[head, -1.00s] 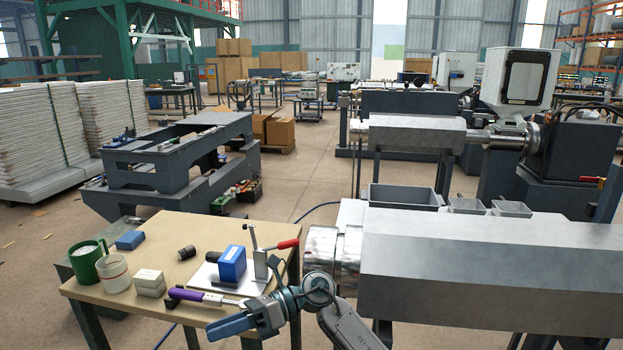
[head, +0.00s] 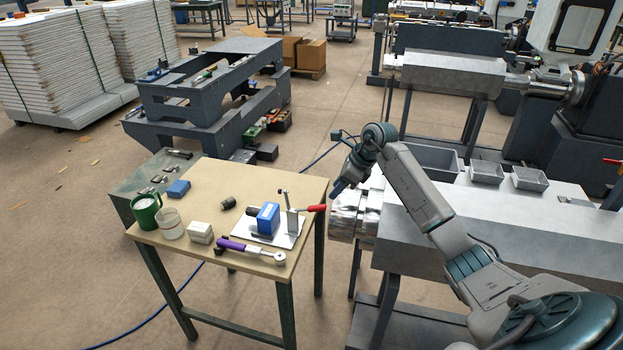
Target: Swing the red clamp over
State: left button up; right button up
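The red clamp is a metal toggle clamp (head: 291,216) with a red handle (head: 316,208) sticking out to the right past the table edge. It stands on a pale plate (head: 257,236), beside a blue block (head: 268,218). My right gripper (head: 336,188) is just above and to the right of the handle tip, pointing down-left, apart from it as far as I can see. Its fingers are small and seen edge-on, so I cannot tell whether they are open. It shows nothing held. My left gripper is not in view.
On the table (head: 215,185) are a green mug (head: 146,212), a clear cup (head: 171,225), white boxes (head: 200,232), a purple-handled tool (head: 240,247) and a black cylinder (head: 228,203). A large metal barrel machine (head: 400,225) stands close on the right. Open floor lies left.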

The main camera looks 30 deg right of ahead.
aim_at(321, 206)
jog(key=b+x, duration=0.3)
jog(key=x, duration=0.5)
jog(key=shift+w+a+f, duration=0.1)
jog(key=shift+c, duration=0.5)
jog(key=c, duration=0.6)
